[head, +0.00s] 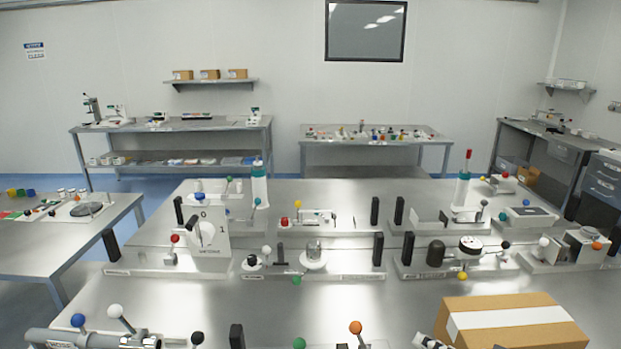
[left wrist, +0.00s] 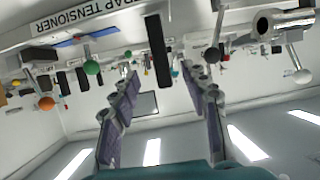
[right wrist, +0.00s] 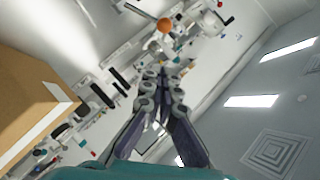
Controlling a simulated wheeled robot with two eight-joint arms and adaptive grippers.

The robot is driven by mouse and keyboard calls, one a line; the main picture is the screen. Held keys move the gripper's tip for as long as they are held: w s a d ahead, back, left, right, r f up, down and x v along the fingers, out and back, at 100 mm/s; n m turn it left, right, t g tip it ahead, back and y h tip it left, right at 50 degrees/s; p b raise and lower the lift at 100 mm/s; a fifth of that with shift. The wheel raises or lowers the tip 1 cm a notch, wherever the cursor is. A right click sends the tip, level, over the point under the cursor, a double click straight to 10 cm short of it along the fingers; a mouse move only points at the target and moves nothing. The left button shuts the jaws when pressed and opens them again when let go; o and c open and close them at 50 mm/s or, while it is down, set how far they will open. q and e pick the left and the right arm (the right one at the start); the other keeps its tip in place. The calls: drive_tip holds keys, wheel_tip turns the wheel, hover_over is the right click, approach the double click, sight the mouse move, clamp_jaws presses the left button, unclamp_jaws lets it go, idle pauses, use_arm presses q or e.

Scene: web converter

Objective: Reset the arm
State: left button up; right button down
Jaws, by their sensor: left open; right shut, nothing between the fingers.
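My left gripper (left wrist: 168,78) is open and empty in the left wrist view. Its two dark fingers are well apart, with only background between them. My right gripper (right wrist: 161,76) is shut in the right wrist view. Its fingertips are close together with nothing between them. Both wrist views are tilted, with ceiling lights at one side, and neither gripper touches anything visible.
A metal table (head: 230,296) carries rows of knobbed fixtures. A grey cylinder fixture (head: 90,338) is at the near left. A cardboard box (head: 515,337) is at the near right and beside my right gripper in its wrist view (right wrist: 28,105). A strip labelled "RAP TENSIONER" (left wrist: 90,18) tops the left wrist view.

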use_arm(q)
drive_tip(key=shift+s+r, duration=0.15)
drive_tip(key=shift+s, duration=0.2)
